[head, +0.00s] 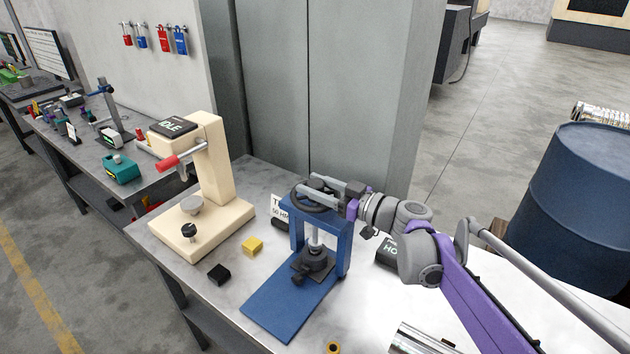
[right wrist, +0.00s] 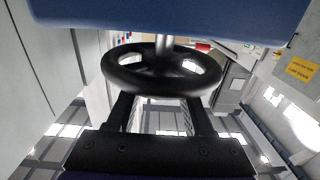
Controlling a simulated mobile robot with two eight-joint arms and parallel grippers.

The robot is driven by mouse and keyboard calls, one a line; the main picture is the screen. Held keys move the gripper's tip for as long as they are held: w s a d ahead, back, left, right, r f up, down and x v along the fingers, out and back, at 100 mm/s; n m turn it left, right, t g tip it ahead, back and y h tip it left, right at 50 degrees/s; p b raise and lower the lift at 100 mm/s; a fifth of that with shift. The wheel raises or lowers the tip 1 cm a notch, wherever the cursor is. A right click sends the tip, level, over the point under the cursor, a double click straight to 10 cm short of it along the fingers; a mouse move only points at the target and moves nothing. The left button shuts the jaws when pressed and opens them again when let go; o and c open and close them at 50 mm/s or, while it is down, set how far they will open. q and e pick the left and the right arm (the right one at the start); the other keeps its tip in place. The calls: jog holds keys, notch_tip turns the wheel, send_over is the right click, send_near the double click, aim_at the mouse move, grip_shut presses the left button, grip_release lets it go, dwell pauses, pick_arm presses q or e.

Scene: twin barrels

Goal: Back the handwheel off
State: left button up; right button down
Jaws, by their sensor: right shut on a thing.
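The black handwheel (head: 312,198) sits on top of a blue press frame (head: 343,240). Its spoked ring also shows in the right wrist view (right wrist: 120,74). My right gripper (head: 309,184) reaches in from the right over the wheel and is shut on it. In the right wrist view its two fingers (right wrist: 163,98) run up to the near rim, one on each side. The fingertips' exact contact is partly hidden by the wheel. Below the wheel, a bright screw goes down to a dark vise-like fixture (head: 314,263) on a blue base plate. My left gripper is out of view.
A cream bench press (head: 215,175) with an "IDLE" display stands left of the blue press. A yellow block (head: 252,245) and a black block (head: 219,273) lie between them. A metal cylinder (head: 420,340) lies at the front right. A blue barrel (head: 580,190) stands beyond the bench.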

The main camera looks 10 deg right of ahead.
aim_at(315, 183)
jog(key=n+g+y+p, duration=0.1)
jog(key=n+g+y, duration=0.1)
jog(key=g, duration=0.1)
jog(key=n+g+y+p, duration=0.1)
jog(key=n+g, duration=0.1)
jog(key=g, duration=0.1)
jog(key=shift+w+r+n+y+p, duration=0.1)
jog(key=shift+r+n+y+p, duration=0.1)
jog(key=shift+n+y+p, duration=0.15)
jog(key=n+g+y+p, duration=0.1)
jog(key=n+g+p, duration=0.1)
jog(key=g, duration=0.3)
jog(key=shift+n, duration=0.65)
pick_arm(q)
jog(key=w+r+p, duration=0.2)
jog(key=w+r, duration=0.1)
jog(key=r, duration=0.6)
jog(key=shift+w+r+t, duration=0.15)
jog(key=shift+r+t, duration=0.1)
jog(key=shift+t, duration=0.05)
pick_arm(e)
jog(key=shift+f+n+g, duration=0.15)
jog(key=shift+n+g, duration=1.15)
jog(key=shift+g, duration=0.9)
jog(key=shift+c, duration=1.4)
grip_release()
